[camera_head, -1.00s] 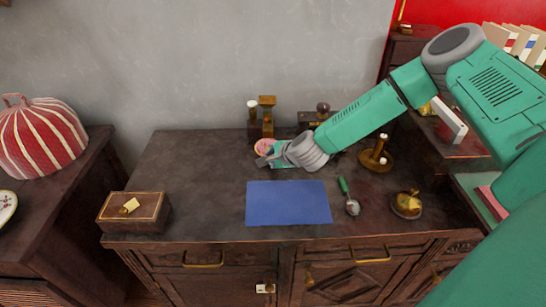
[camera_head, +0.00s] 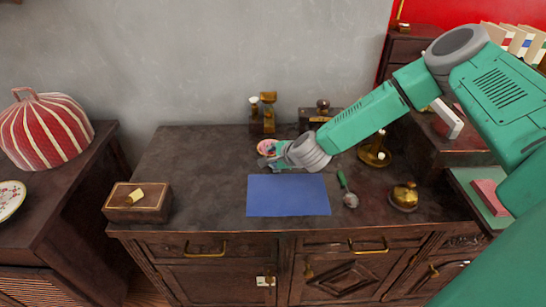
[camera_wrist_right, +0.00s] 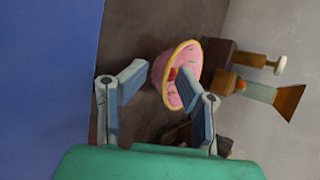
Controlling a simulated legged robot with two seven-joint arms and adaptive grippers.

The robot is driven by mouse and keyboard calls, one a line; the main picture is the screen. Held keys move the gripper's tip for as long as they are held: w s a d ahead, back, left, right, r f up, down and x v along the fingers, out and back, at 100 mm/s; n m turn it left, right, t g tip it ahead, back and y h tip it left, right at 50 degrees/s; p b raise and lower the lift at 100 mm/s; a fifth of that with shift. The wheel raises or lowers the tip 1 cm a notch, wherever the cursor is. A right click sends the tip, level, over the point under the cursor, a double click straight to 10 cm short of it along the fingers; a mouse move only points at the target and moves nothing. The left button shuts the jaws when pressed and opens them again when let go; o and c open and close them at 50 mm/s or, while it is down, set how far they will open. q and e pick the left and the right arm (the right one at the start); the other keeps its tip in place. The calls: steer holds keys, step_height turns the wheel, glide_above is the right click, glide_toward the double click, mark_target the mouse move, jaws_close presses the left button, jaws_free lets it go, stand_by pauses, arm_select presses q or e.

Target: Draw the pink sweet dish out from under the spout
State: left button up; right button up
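The pink sweet dish (camera_head: 266,147) with a yellow rim stands near the back of the dark cabinet top, in front of a brass-and-wood piece (camera_head: 268,112). I cannot make out for sure which part is the spout. My right gripper (camera_head: 265,160) is at the near side of the dish. In the wrist view the right gripper (camera_wrist_right: 160,74) is open, and the dish (camera_wrist_right: 178,75) shows between and beyond its fingertips. One finger overlaps the dish's edge in the picture; I cannot tell whether it touches. My left gripper is not in view.
A blue mat (camera_head: 288,195) lies in front of my right gripper. A green-handled spoon (camera_head: 346,191), a golden pot (camera_head: 404,196) and a brass stand (camera_head: 374,153) are to the right. A wooden box (camera_head: 138,202) is at left. The top between box and mat is clear.

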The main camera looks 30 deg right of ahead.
steer(key=shift+a, duration=0.1)
steer(key=v, duration=1.1)
steer(key=shift+s+r, duration=0.2)
steer(key=shift+s, duration=0.15)
